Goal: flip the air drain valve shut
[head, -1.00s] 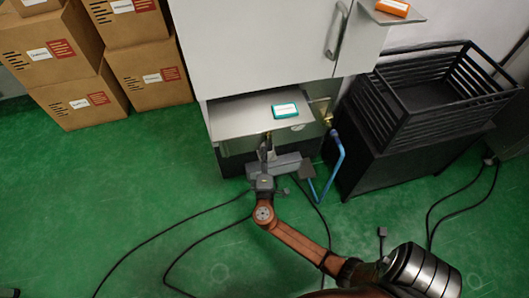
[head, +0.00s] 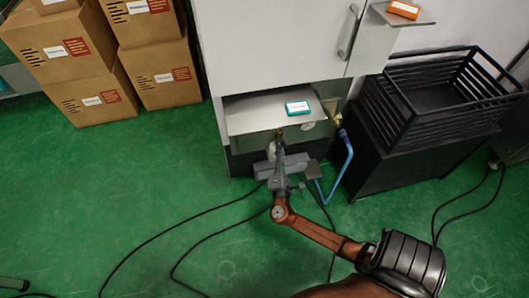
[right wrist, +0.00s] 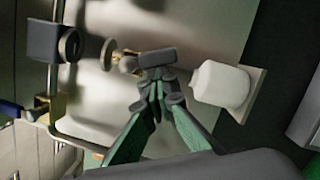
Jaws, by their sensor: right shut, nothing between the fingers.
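My right gripper (head: 278,138) is at the front edge of the metal shelf at the bottom of the white cabinet, its fingers pointing into the cabinet. In the right wrist view its green-and-grey fingers (right wrist: 156,76) are shut together and empty. A small brass fitting with a round knob (right wrist: 110,54), which looks like the air drain valve, sits just beyond and left of the fingertips. A grey piece overlaps its right end, so I cannot tell whether they touch or how the valve is set. My left gripper is not in view.
A white cylinder (right wrist: 222,85) stands close right of the fingers. A gauge (right wrist: 69,45) is at the left. A blue hose (head: 347,155) hangs right of the shelf. A teal box (head: 297,107) lies on the shelf. A black crate (head: 440,125) stands right; cables cross the floor.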

